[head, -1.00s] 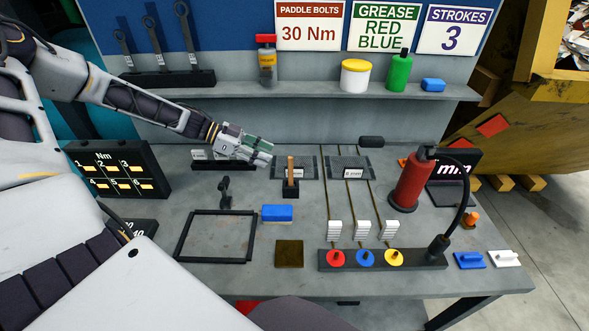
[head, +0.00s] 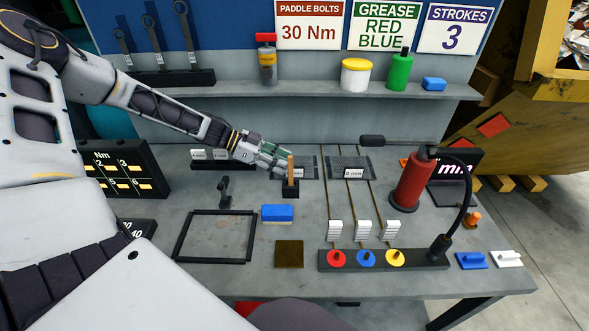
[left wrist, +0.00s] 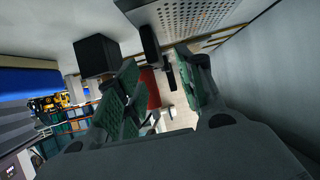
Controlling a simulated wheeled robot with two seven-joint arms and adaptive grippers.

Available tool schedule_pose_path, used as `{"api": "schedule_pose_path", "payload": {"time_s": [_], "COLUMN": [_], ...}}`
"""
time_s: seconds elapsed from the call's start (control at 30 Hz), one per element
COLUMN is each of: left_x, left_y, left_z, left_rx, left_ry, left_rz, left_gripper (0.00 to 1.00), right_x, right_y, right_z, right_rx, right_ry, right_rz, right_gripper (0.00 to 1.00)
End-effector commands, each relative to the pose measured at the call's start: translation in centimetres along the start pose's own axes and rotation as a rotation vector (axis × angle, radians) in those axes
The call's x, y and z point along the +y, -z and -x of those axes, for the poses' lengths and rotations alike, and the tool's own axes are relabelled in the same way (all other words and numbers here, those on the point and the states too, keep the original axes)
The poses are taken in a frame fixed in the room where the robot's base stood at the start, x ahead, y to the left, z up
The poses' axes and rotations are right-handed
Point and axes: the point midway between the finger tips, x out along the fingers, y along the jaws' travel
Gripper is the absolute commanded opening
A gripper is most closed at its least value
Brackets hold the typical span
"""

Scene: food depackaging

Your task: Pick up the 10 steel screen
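Two dark perforated steel screens with small white labels lie at the back of the bench in the head view. The left screen (head: 306,161) is partly hidden by my left gripper and a wooden handle; the right screen (head: 345,163) is clear. The labels are too small to read surely, so I cannot tell which is the 10. My left gripper (head: 284,169) is at the left screen's near left side. In the left wrist view its green-padded fingers (left wrist: 160,92) are apart with nothing between them. A perforated plate (left wrist: 195,14) shows beyond them. My right gripper is out of view.
The wooden-handled tool in a black block (head: 290,188) stands close by my left gripper. A black frame (head: 177,236), a blue block (head: 277,213) and a brown plate (head: 289,254) lie in front. A red cylinder (head: 411,184) stands at right. A shelf (head: 300,90) runs above.

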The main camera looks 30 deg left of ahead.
Motion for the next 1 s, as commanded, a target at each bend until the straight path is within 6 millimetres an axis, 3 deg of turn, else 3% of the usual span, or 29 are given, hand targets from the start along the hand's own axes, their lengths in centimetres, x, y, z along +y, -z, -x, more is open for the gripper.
{"api": "schedule_pose_path", "payload": {"time_s": [0.47, 1.0], "left_x": [0.0, 0.4], "left_y": [0.0, -0.2], "left_z": [-0.3, -3.2], "left_rx": [0.0, -0.001], "left_ry": [0.0, 0.0], "left_rz": [0.001, 0.002], "left_gripper": [0.38, 0.38], "right_x": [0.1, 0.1], "right_y": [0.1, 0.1], "right_z": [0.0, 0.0], "right_rx": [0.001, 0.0], "right_ry": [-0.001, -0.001], "right_rz": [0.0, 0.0], "right_gripper": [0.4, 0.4]}}
